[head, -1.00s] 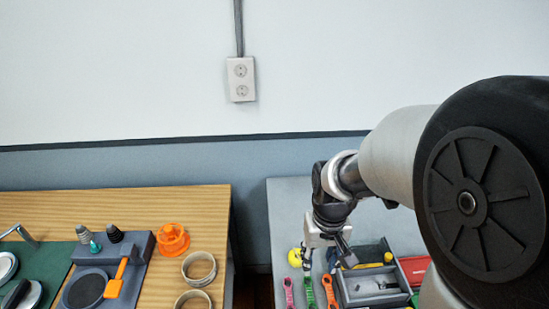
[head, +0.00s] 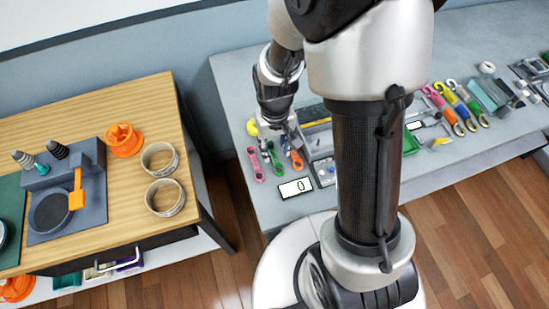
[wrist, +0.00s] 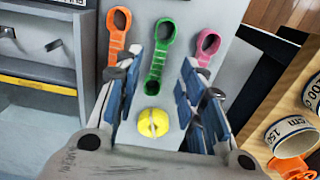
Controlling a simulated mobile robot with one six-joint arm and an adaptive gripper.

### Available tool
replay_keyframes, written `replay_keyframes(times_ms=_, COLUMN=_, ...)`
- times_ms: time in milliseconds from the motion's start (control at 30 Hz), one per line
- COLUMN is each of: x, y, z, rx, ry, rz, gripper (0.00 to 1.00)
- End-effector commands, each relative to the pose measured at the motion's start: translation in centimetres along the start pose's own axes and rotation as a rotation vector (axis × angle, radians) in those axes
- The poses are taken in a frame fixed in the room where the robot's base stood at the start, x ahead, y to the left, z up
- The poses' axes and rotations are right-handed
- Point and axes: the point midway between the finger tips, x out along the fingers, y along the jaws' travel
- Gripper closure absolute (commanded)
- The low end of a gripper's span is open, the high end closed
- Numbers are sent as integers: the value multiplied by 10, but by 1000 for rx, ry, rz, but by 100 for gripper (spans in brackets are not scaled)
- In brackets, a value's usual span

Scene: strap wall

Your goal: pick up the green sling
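The green sling (head: 274,157), a flat strap with an eye at each end, lies on the grey bench between a pink sling (head: 255,164) and an orange sling (head: 297,160). In the wrist view the green sling (wrist: 157,55) runs lengthwise between my fingers, with the orange sling (wrist: 115,32) to its left and the pink sling (wrist: 207,47) to its right. My gripper (wrist: 160,62) is open, with one finger on each side of the green sling and nothing held. In the head view my gripper (head: 277,135) hangs over the far ends of the slings.
A yellow round object (wrist: 153,123) lies near the sling's lower end. A grey tray (wrist: 40,70) stands close on the left in the wrist view. A white display reading 0 (head: 295,187) is at the bench's front. A wooden table (head: 110,110) stands left, across a gap.

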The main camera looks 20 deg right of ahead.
Motion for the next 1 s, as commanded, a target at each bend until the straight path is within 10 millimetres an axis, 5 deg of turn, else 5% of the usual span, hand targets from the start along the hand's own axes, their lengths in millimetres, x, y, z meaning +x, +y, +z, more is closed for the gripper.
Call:
replay_keyframes(times_ms=300, x=46, y=1, z=0, rx=0, ry=-3, rz=0, gripper=63)
replay_keyframes(times_ms=567, x=49, y=1, z=-1, rx=0, ry=0, rz=0, gripper=63)
replay_keyframes(times_ms=1000, x=49, y=1, z=-1, rx=0, ry=0, rz=0, gripper=92)
